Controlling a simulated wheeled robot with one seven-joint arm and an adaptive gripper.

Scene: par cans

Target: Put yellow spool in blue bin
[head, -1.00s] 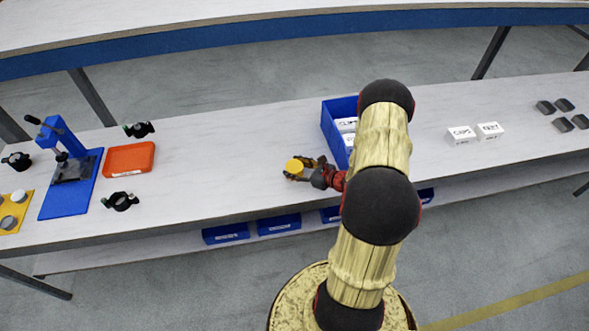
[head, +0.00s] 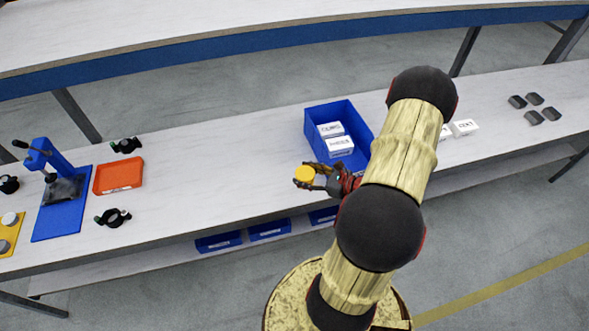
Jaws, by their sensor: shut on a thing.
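The yellow spool (head: 304,174) is held in my gripper (head: 306,176), whose fingers are shut around it. The gripper is in front of the blue bin (head: 319,109) and a little to its left, over the bench. The blue bin stands on the bench and is largely in view, with two white labelled boxes (head: 340,146) inside it. The spool's height above the bench is hard to tell.
An orange tray (head: 118,176), a blue press (head: 52,165) and black-and-green clamps (head: 113,217) are on the left of the bench. White boxes (head: 465,127) and small dark blocks (head: 534,117) are on the right. Small blue bins (head: 269,230) sit on the shelf below.

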